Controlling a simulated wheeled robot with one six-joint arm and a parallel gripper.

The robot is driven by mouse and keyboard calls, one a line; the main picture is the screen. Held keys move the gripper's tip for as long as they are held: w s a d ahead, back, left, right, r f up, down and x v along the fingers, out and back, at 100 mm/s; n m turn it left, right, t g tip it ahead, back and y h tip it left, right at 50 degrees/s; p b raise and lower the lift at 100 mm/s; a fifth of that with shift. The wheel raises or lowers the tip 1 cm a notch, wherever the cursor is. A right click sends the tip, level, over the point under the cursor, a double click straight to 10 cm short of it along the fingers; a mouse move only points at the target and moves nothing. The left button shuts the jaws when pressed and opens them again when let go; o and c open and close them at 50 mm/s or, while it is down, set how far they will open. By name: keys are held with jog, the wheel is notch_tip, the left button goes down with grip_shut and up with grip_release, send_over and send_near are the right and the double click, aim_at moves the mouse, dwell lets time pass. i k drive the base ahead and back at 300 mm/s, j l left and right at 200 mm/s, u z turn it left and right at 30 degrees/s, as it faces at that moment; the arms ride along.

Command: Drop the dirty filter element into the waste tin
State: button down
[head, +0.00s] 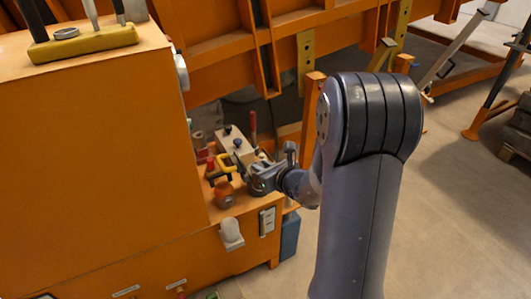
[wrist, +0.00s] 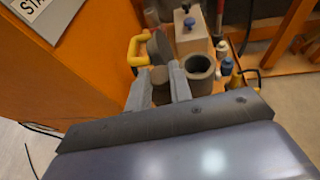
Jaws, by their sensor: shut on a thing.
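My gripper (wrist: 158,76) is shut on a short brown cylinder (wrist: 160,88), which looks like the dirty filter element; the fingers cover part of it. Just right of the right finger in the wrist view stands a grey, open-topped round can (wrist: 199,69) with a dark inside. It may be the waste tin; I see no label on it. The held cylinder is beside the can, not over its opening. In the head view my gripper (head: 244,172) is at the cluttered ledge of the orange cabinet, and the held piece cannot be made out there.
A yellow handle (wrist: 134,50) and a dark disc (wrist: 160,46) are close beyond the fingers. A pale box with a blue knob (wrist: 191,33) stands behind the can, with small bottles (wrist: 226,66) to its right. The tall orange cabinet (head: 95,160) blocks the left.

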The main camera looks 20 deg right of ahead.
aim_at(133, 19)
jog(key=k+j, duration=0.1)
jog(key=j, duration=0.3)
jog(key=k+j, duration=0.1)
jog(key=j, duration=0.35)
jog(key=k+j+z, duration=0.1)
jog(key=j, duration=0.3)
jog(key=k+j, duration=0.15)
jog(key=j, duration=0.3)
